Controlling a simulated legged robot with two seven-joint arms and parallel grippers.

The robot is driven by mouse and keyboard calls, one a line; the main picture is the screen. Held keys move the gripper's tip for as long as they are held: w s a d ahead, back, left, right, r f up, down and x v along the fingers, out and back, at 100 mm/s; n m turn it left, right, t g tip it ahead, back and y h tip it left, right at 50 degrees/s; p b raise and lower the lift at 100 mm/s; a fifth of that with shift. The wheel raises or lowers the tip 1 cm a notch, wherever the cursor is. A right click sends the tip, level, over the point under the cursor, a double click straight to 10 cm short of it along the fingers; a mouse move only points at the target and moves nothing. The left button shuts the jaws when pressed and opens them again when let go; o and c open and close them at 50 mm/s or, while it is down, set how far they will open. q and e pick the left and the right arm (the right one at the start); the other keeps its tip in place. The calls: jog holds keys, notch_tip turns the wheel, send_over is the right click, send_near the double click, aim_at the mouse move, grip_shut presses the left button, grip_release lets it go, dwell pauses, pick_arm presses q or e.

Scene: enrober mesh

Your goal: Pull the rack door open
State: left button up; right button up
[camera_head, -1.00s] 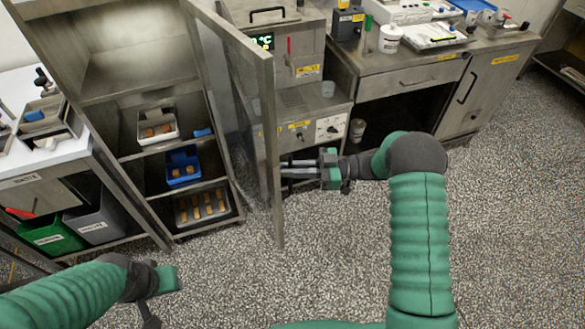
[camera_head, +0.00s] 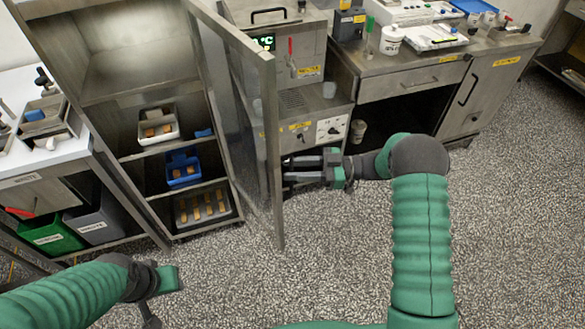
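The rack door (camera_head: 262,150) is a clear panel in a steel frame. It stands swung out from the steel rack (camera_head: 128,92), whose shelves are in plain view. My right gripper (camera_head: 294,170) is at the right side of the door's free edge, pointing left. Its two fingers are apart with a gap between them, and nothing shows held. The fingertips meet or pass behind the door edge; contact cannot be told. No door handle is visible. My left gripper (camera_head: 160,298) is low at the left, over the floor, with its fingers apart and empty.
The rack holds a white tray (camera_head: 158,138), a blue bin (camera_head: 183,180) and a dark tray (camera_head: 203,208) of brown bars. A steel machine (camera_head: 290,50) and a counter (camera_head: 410,78) stand behind the door. The speckled floor (camera_head: 300,270) in front is clear.

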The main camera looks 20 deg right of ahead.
jog(key=b+v, duration=0.1)
jog(key=v, duration=1.5)
jog(key=shift+d, duration=0.25)
jog(key=shift+f, duration=0.1)
jog(key=w+a+r+m+t+h+p, duration=0.1)
jog(key=w+r+m+t+h+p, duration=0.1)
jog(key=w+r+m+t+h, duration=0.45)
jog(key=w+a+r+m+t+h+p, duration=0.15)
jog(key=w+r+t+h, duration=0.25)
jog(key=w, duration=0.6)
jog(key=s+a+f+m+g+h+p, duration=0.1)
jog(key=s+a+f+m+g+h, duration=0.1)
jog(key=s, duration=0.9)
jog(key=s+a+f+m+g+h+p, duration=0.1)
jog(key=s+a+f+g, duration=0.3)
jog(key=s, duration=0.7)
jog(key=s+a+f+m+g+h+p, duration=0.1)
jog(key=s+a+f+m+g+h, duration=0.2)
jog(key=s+g, duration=0.3)
jog(key=s+a+m+h, duration=0.1)
jog(key=s, duration=0.3)
jog(key=shift+s+p, duration=0.35)
jog(key=shift+s, duration=0.05)
